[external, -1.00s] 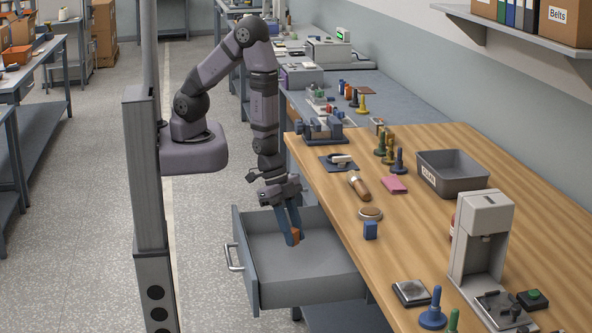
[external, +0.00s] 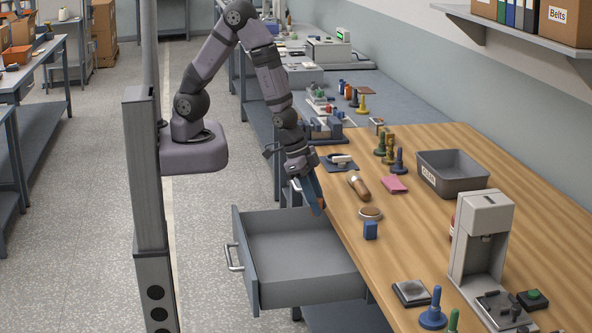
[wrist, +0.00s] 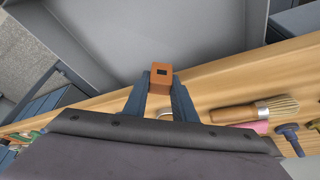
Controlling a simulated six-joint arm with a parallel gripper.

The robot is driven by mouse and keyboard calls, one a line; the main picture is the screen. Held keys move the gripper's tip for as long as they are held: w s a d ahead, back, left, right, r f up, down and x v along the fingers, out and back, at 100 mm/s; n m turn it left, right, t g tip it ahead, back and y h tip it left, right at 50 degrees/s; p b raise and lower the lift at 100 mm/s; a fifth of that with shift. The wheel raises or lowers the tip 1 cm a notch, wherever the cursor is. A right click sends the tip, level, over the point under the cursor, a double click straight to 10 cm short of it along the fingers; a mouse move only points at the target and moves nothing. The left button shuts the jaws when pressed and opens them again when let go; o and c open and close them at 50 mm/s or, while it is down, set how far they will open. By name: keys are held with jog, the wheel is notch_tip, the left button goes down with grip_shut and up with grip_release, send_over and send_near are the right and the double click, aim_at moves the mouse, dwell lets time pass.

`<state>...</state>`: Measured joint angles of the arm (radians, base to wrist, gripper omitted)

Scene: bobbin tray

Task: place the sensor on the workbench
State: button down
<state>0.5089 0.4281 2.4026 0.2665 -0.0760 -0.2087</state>
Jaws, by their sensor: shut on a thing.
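The sensor, a small orange block with a dark square on its face (wrist: 161,69), is gripped between my fingertips in the wrist view. My gripper (wrist: 160,86) is shut on it. In the external view my gripper (external: 318,205) hangs at the left edge of the wooden workbench (external: 425,255), with only a little of the orange sensor showing at its tip. The sensor appears held above the bench edge; its exact height is unclear.
The open grey drawer (external: 285,277) is empty below. On the bench near my gripper are a brush (external: 359,186), a round tin (external: 370,213), a blue block (external: 370,230) and a pink cloth (external: 394,185). A grey bin (external: 478,181) stands farther right. Bare wood lies right of the tin.

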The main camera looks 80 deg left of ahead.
jog(key=w+a+r+n+y, duration=0.1)
jog(key=w+a+r+n, duration=0.3)
jog(key=w, duration=0.4)
jog(key=w+a+r+n+y, duration=0.1)
jog(key=w+a+r+n, duration=0.1)
jog(key=w+a+r, duration=0.35)
jog(key=m+h+b, duration=0.1)
jog(key=m, duration=0.3)
send_over(435, 224)
jog(key=s, duration=0.2)
jog(key=shift+w+a+r, duration=0.25)
jog(key=shift+a, duration=0.2)
notch_tip(435, 224, down, 5)
jog(key=shift+f+b, duration=0.15)
jog(key=shift+b, duration=0.45)
jog(key=shift+f+p, duration=0.85)
jog(key=shift+f, duration=1.5)
